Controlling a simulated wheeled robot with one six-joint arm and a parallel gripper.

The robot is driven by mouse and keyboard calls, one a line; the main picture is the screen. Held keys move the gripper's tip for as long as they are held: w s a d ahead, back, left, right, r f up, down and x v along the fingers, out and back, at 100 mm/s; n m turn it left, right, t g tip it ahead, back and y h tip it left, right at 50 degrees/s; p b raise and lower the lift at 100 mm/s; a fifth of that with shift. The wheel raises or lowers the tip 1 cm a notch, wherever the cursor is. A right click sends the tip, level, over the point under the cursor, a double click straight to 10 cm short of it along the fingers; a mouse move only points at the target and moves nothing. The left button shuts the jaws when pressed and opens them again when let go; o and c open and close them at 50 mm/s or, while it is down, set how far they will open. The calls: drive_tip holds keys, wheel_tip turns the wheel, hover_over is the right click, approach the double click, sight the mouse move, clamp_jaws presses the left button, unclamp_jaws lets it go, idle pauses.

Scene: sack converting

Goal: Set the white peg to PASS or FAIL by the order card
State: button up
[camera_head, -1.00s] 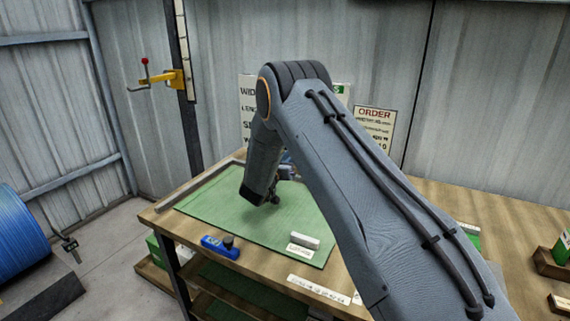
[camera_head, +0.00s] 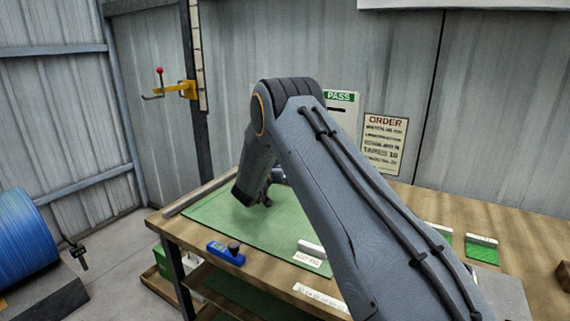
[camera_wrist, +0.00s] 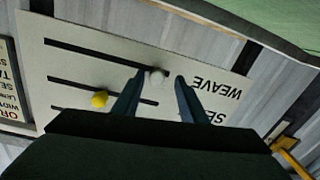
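My gripper (camera_wrist: 159,76) is in front of a pale wall board (camera_wrist: 75,35) with dark slots, which appears upside down in the wrist view. The white peg (camera_wrist: 155,75) sits at one slot between my two fingertips. The fingers are apart, and I cannot see them pressing on the peg. The board also shows in the head view, with a green PASS label (camera_head: 340,97); my arm hides the rest of it, the peg and my gripper there. The order card (camera_head: 385,143) hangs right of the board; its edge shows in the wrist view (camera_wrist: 8,85).
A yellow peg (camera_wrist: 99,100) sits at another slot. Below is a wooden bench with a green mat (camera_head: 225,215), a blue tool (camera_head: 226,253) and a white block (camera_head: 311,249). A yellow bracket (camera_head: 180,90) with a red knob projects from a post on the left.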

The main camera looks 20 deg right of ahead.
drive_tip(key=b+v, duration=0.1)
drive_tip(key=v, duration=0.6)
drive_tip(key=shift+s+a+b, duration=0.25)
drive_tip(key=shift+s+b, duration=0.05)
drive_tip(key=shift+b, duration=0.05)
